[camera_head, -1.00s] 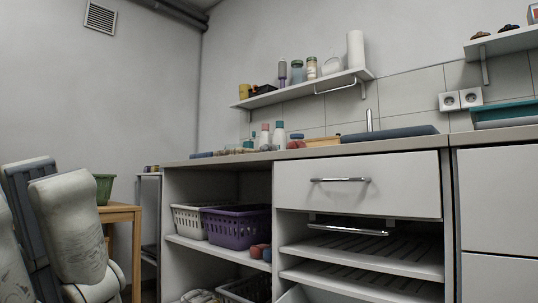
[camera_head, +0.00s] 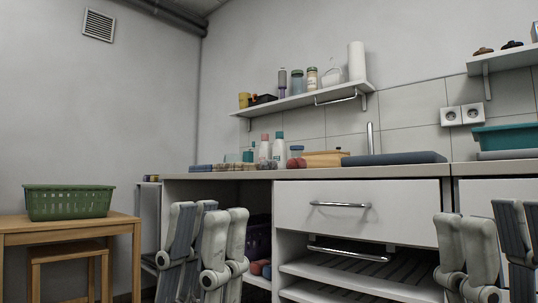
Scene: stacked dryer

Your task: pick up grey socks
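My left gripper (camera_head: 208,212) points up at the lower left, in front of the counter's open shelves. Its fingers look spread, with nothing seen between them. My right gripper (camera_head: 497,215) is at the lower right in front of the cabinet, partly cut off by the picture edge. Its fingers also look spread and empty. I cannot make out any socks that are clearly grey. Several small rolled or patterned items lie along the counter's left part (camera_head: 233,167), too small to identify. A brown item (camera_head: 484,51) and a black item (camera_head: 512,44) sit on the upper right shelf.
A green basket (camera_head: 70,203) stands on a wooden table (camera_head: 70,224) at the left. A grey-blue flat item (camera_head: 393,158), bottles and a teal tub (camera_head: 505,138) are on the counter. A drawer (camera_head: 400,207) is shut below. A purple basket (camera_head: 258,240) is partly hidden.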

